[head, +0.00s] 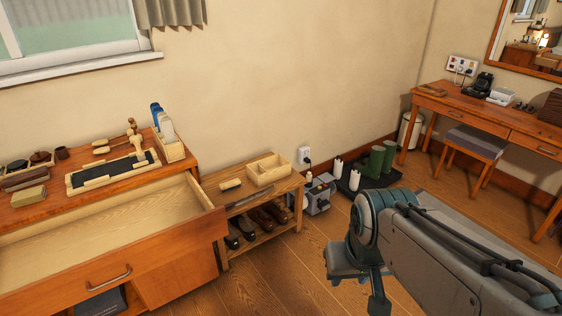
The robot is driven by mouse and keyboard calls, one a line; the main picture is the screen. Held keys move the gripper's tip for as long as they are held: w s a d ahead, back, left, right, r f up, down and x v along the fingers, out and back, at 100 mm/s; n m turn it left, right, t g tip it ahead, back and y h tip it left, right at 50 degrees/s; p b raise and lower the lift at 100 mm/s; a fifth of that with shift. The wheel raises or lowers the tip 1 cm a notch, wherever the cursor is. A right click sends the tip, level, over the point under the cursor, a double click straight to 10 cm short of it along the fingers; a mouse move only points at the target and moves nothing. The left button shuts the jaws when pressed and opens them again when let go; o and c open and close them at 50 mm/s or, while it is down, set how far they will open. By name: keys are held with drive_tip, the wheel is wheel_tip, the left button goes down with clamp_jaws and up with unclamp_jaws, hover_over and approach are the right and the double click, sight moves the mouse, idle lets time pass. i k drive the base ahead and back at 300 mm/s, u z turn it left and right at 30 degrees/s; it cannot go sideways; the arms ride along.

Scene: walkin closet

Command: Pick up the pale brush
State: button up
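A small pale, brush-like block (230,184) lies on the top of the low wooden bench (239,204), left of an open pale box. It looks like the pale brush, but it is too small to be sure. Other pale wooden-handled pieces (101,149) lie on the dresser (45,212) at the left. My gripper (362,281) hangs at the end of my grey arm, over the floor to the right of the bench and apart from it. It is seen partly side-on, so its opening is unclear. I see nothing held in it.
The dresser's drawer (110,238) is pulled out, empty, beside the bench. A pale divided box (268,170) takes up the bench's right end; shoes (258,218) stand below. Green boots (377,161) stand on a dark tray. Floor before the bench is clear.

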sight(228, 185)
drive_tip(key=z, duration=0.55)
drive_tip(key=i, duration=1.7)
drive_tip(key=u, duration=0.25)
drive_tip(key=i, duration=1.05)
drive_tip(key=u, duration=1.5)
drive_tip(key=i, duration=0.65)
drive_tip(key=u, duration=0.6)
